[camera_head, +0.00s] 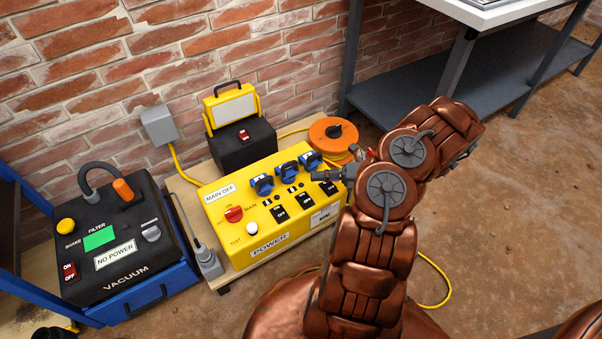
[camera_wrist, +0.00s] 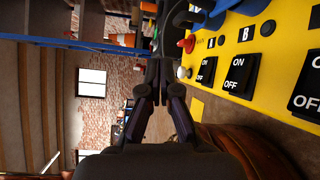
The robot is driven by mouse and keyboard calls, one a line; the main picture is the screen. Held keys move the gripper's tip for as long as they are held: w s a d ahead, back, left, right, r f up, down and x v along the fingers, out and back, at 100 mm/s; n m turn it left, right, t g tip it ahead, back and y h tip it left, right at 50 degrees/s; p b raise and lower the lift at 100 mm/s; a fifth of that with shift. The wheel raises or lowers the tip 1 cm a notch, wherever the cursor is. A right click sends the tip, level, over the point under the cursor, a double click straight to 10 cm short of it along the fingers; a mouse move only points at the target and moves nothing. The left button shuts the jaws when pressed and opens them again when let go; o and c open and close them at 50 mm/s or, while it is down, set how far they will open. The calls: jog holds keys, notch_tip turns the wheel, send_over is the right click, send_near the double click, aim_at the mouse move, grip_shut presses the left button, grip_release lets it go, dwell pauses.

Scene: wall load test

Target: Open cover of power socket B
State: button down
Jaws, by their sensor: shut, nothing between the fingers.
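The yellow power box (camera_head: 235,212) sits on a low wooden board and carries three blue sockets in a row. The middle blue socket (camera_head: 287,171) matches the B label (camera_wrist: 245,34), seen from the wrist. The picture is too small to tell how far its cover is raised. My gripper (camera_head: 317,177) is beside the right end of the socket row, above the box. In the wrist view its two dark fingers (camera_wrist: 160,72) meet at the tips with nothing between them. The blue parts at the wrist view's top edge are cut off.
Black ON/OFF switches (camera_head: 279,214) line the box front below the sockets. A red main switch (camera_head: 233,214) is at left. An orange cable reel (camera_head: 333,134) stands behind, next to a black-and-yellow lamp (camera_head: 235,108). The vacuum (camera_head: 115,245) is left.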

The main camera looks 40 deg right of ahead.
jog(key=s+d+f+m+t+h, duration=0.2)
jog(key=s+d+f+m+t, duration=0.1)
jog(key=s+d+f+m, duration=0.15)
jog(key=b, duration=0.5)
send_near(287, 167)
jog(key=a, duration=0.2)
jog(key=a+f, duration=0.1)
jog(key=a, duration=0.1)
jog(key=shift+w+a, duration=0.1)
jog(key=shift+w, duration=0.05)
jog(key=w+b, duration=0.1)
jog(key=w, duration=0.2)
jog(key=shift+w+r+b, duration=0.1)
jog(key=shift+b, duration=0.25)
jog(key=shift+w+r+m, duration=0.15)
jog(key=shift+w+m, duration=0.1)
jog(key=shift+w, duration=0.25)
